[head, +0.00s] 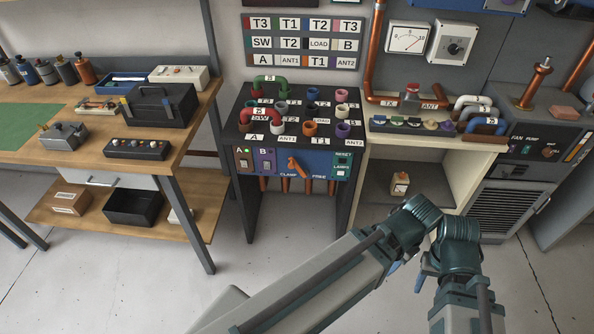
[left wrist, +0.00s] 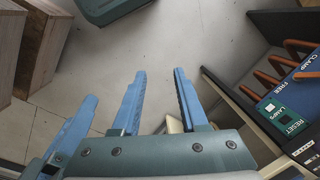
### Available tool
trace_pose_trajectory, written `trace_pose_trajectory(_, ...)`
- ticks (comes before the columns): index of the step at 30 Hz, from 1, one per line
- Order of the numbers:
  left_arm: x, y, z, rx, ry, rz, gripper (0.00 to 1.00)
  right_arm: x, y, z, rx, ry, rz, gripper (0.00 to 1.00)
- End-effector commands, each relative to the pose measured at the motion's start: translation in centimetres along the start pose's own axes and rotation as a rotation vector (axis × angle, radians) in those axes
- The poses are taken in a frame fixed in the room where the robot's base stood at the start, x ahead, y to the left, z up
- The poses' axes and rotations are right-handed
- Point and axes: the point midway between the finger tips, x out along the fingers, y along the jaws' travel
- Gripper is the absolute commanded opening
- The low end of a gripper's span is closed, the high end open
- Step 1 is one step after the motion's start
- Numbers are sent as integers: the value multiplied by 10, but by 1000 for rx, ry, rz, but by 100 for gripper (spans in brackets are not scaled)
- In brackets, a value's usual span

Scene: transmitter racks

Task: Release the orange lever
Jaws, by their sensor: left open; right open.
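The orange lever (head: 294,167) is on the blue front panel (head: 266,162) of the middle console. It is tilted, between the CLAMP and FREE labels. In the head view only small blue parts of my right gripper (head: 421,281) show by the folded arm. It is open, well right of and below the lever; its fingers are mostly hidden.
The console top (head: 252,100) carries red and green pipes and several coloured sockets. A wooden workbench (head: 190,125) stands at the left. The floor before the console is clear.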

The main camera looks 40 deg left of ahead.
Motion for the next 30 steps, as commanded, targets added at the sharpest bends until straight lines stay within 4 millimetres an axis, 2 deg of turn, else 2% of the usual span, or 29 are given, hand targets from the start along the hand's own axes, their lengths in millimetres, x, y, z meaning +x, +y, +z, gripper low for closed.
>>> trace_pose_trajectory(1,3,0,-1,-4,1,5,32,3,0,0,0,0,0,50)
trace_pose_trajectory(6,30,-5,-12,-65,17,80,1,29,-3,-2,0,0,0,50)
trace_pose_trajectory(7,37,-6,-15,-85,22,105,0,36,-3,-2,0,0,0,50)
trace_pose_trajectory(12,80,-20,-38,-222,73,273,0,81,-8,-5,-1,1,1,50)
trace_pose_trajectory(20,128,-57,-75,-450,188,531,0,145,-14,-9,-2,2,1,50)
trace_pose_trajectory(26,156,-102,-98,-631,302,718,0,195,-18,-12,-3,2,2,50)
trace_pose_trajectory(30,173,-141,-110,-757,397,844,0,229,-22,-14,-4,3,2,50)
